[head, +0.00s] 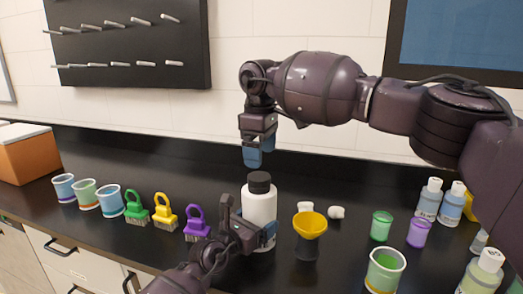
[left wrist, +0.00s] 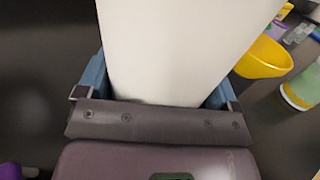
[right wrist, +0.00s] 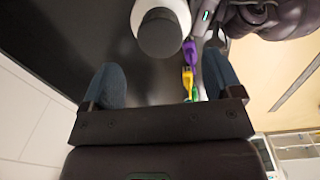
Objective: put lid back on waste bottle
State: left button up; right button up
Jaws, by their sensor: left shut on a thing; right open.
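The white waste bottle (head: 260,206) stands upright on the black counter. Its dark lid (head: 260,182) sits on top of its neck; whether it is screwed tight I cannot tell. My left gripper (head: 262,238) is shut on the bottle's lower body, and the white side of the bottle (left wrist: 180,50) fills the left wrist view between the fingers. My right gripper (head: 255,152) is open and empty, pointing down above the lid and apart from it. In the right wrist view the lid (right wrist: 160,34) lies beyond the open fingers (right wrist: 165,88).
A yellow funnel (head: 309,226) in a dark holder stands just right of the bottle. Cups and sample bottles (head: 428,200) are at the right. A peg board (head: 125,40) hangs on the wall.

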jog(key=n, duration=0.3)
jog(key=shift+a+r+n, duration=0.15)
jog(key=shift+r+n, duration=0.15)
jog(key=shift+n, duration=0.1)
jog(key=n, duration=0.4)
jog(key=shift+w+a+r, duration=0.1)
jog(key=shift+r, duration=0.1)
jog(key=n, duration=0.6)
jog(key=shift+r+n, duration=0.2)
jog(key=shift+n, duration=0.1)
jog(key=n, duration=0.6)
jog(key=shift+r+n, duration=0.1)
jog(key=shift+n, duration=0.3)
jog(key=n, duration=0.6)
jog(key=shift+w+n, duration=0.1)
jog(key=shift+n, duration=0.3)
jog(key=n, duration=1.7)
jog(key=shift+n, duration=0.4)
